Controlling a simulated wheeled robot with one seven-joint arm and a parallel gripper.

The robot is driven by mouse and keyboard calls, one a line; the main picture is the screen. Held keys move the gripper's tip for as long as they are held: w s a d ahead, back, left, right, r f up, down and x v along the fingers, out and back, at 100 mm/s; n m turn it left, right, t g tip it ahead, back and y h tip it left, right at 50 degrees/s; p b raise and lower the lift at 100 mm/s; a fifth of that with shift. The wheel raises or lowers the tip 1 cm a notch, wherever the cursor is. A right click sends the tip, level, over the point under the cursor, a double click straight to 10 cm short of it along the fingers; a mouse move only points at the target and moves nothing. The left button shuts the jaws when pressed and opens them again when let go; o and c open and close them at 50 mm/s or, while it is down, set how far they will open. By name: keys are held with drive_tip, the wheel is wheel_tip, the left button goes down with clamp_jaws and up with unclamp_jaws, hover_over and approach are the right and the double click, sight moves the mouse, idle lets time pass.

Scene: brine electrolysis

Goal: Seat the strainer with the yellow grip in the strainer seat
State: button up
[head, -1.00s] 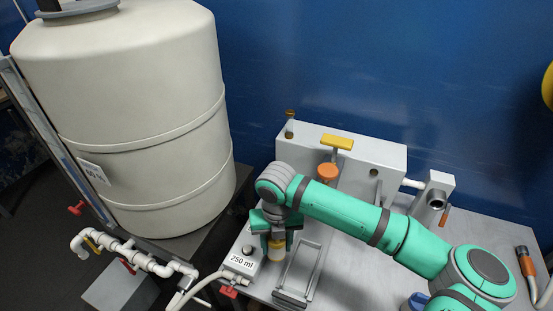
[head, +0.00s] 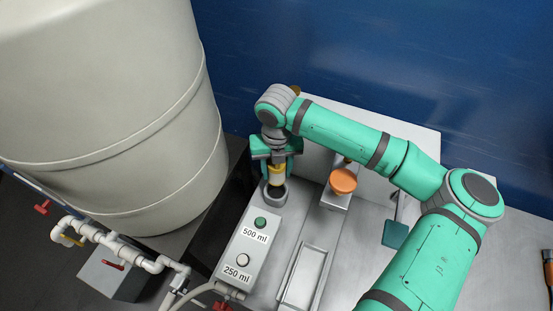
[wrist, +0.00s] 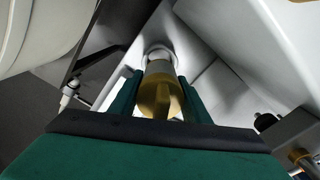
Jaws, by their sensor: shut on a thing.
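My gripper (head: 276,170) is shut on the strainer with the yellow grip (head: 277,175) and holds it roughly upright. The yellow grip also shows between the fingers in the wrist view (wrist: 160,98), with the strainer's pale body beyond it. A grey round cup, seemingly the strainer seat (head: 275,194), stands directly under the strainer, behind the two-button box. Its pale rim shows around the strainer's far end in the wrist view (wrist: 160,51). The strainer's lower end is at the cup's mouth; I cannot tell how far inside it is.
The box with the 500 ml and 250 ml buttons (head: 247,249) is just in front of the cup. An orange knob (head: 343,181) stands to the right, with a metal frame (head: 303,276) in front. A large tank (head: 110,120) is at left.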

sight(276, 180)
drive_tip(key=shift+w, duration=0.15)
drive_tip(key=shift+f, duration=0.1)
drive_tip(key=shift+f, duration=2.7)
drive_tip(key=shift+a+f, duration=0.1)
drive_tip(key=shift+f, duration=0.5)
idle(0.4)
drive_tip(key=shift+s+f, duration=0.2)
drive_tip(key=shift+s, duration=0.05)
drive_tip(key=shift+w+f, duration=0.1)
drive_tip(key=shift+f, duration=0.25)
idle(0.4)
drive_tip(key=shift+f, duration=0.6)
idle(1.1)
